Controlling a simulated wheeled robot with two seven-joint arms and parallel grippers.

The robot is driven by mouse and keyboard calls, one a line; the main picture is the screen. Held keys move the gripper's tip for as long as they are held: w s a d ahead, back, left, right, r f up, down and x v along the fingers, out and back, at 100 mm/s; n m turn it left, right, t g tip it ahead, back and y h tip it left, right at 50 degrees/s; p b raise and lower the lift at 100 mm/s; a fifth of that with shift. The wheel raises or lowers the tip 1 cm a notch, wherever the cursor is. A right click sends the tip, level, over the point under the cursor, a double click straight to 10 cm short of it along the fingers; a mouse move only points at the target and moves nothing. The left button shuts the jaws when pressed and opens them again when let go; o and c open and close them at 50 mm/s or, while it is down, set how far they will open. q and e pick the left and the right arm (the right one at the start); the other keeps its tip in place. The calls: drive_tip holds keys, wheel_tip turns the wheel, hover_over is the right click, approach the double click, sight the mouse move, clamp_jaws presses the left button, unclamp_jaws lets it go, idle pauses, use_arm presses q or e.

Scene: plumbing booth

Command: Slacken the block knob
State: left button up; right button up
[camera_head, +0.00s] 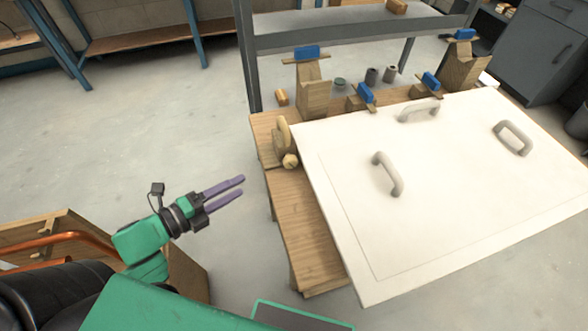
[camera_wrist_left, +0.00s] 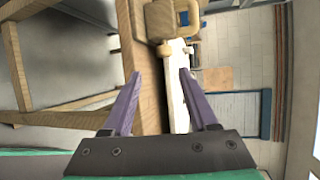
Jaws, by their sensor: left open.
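The block knob (camera_head: 290,161) is a small, light wooden round knob low on the tan wooden block (camera_head: 282,136), beside the left edge of the white panel. In the left wrist view the knob (camera_wrist_left: 165,50) shows ahead, between and beyond the fingertips, with the block (camera_wrist_left: 160,22) behind it. My left gripper (camera_head: 241,187) has two purple fingers, spread open and empty. It is left of the bench and apart from the knob. My right gripper is not in view.
The white panel (camera_head: 340,220) with three grey handles lies on the wooden bench (camera_head: 303,235). Several blue-topped wooden clamps (camera_head: 308,54) stand along its back edge. A dark metal frame (camera_head: 247,60) rises behind.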

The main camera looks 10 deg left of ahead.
sight(285, 163)
use_arm(q)
drive_tip(key=shift+m, duration=0.3)
drive_tip(key=x, duration=0.4)
drive_tip(key=b+x, duration=0.1)
drive_tip(key=x, duration=0.4)
drive_tip(key=d+x, duration=0.1)
drive_tip(key=x, duration=0.4)
drive_tip(key=shift+s+d+r+b, duration=0.15)
drive_tip(key=shift+s+r+b, duration=0.05)
drive_tip(key=shift+r+b, duration=0.2)
drive_tip(key=shift+w+d+f, duration=0.15)
drive_tip(key=shift+w+d, duration=0.15)
drive_tip(key=shift+w, duration=0.1)
clamp_jaws()
drive_tip(key=shift+f, duration=0.15)
drive_tip(key=f+t+h+b, duration=0.1)
drive_tip(key=b, duration=0.3)
drive_tip(key=shift+n+t+h+b, duration=0.3)
drive_tip(key=shift+n+h, duration=0.1)
drive_tip(key=shift+r, duration=0.45)
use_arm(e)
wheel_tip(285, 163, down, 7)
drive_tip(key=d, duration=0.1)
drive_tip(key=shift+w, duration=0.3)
